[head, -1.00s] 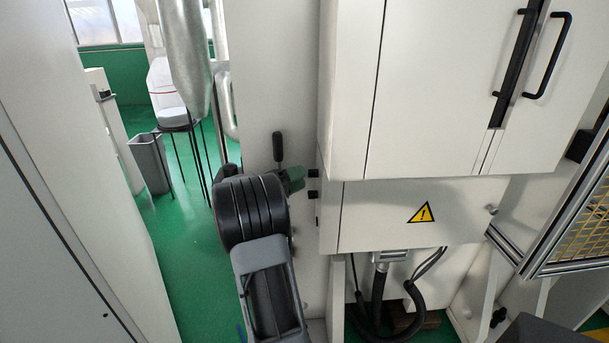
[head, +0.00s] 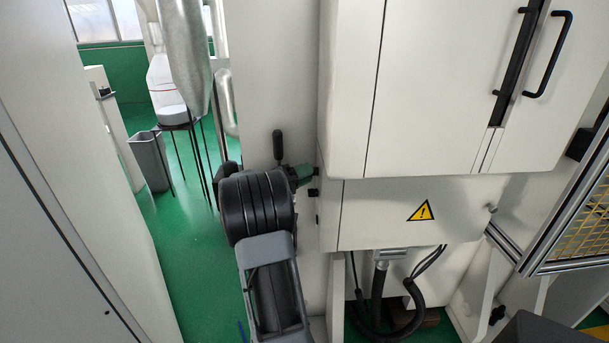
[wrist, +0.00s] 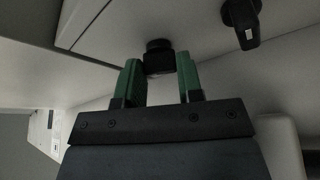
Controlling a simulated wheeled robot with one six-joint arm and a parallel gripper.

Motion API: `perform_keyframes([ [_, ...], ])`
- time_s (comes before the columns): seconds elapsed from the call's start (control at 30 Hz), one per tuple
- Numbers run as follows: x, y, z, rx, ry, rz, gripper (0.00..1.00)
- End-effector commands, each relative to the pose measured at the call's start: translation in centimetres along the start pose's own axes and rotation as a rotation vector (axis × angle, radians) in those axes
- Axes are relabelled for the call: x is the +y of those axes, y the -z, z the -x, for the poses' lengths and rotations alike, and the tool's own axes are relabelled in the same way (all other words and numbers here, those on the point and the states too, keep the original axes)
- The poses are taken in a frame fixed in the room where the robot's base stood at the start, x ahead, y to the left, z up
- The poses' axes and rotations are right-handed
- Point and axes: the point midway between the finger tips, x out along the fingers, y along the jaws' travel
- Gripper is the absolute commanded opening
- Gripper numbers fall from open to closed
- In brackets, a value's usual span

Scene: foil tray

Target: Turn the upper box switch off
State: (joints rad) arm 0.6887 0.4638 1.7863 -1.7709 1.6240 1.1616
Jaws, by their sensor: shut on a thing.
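The upper box switch (head: 316,172) is a small black knob on the left side of the white box, level with my gripper. In the wrist view the black knob (wrist: 158,56) sits between the tips of my gripper's green fingers. My gripper (head: 302,173) reaches it from the left in the head view. In the wrist view my gripper (wrist: 159,76) is shut on the knob, one finger on each side. A lower black switch (head: 314,192) sits just below on the same side. The knob's exact turn is too small to tell.
The white box (head: 400,225) with a yellow warning sign hangs below a large white cabinet (head: 430,90). A black lever (head: 278,146) stands behind my arm. The wrist view shows a black handle with a white mark (wrist: 242,22) at upper right. Green floor (head: 180,250) lies open to the left.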

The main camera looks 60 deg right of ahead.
Motion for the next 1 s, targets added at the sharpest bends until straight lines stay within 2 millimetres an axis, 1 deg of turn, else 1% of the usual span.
perform_keyframes([
  [0.03, -0.01, 0.0, 0.01, 0.0, 0.0, 0.0, 0.18],
  [0.1, -0.01, 0.0, 0.01, 0.0, 0.0, 0.0, 0.12],
  [0.13, -0.01, 0.0, 0.01, 0.0, 0.0, 0.0, 0.1],
  [0.27, 0.03, 0.0, 0.0, 0.0, 0.004, 0.008, 0.1],
  [0.43, 0.16, 0.04, -0.01, 0.001, 0.026, 0.061, 0.1],
  [1.0, 0.44, 0.1, -0.04, 0.0, 0.165, 0.397, 0.1],
])
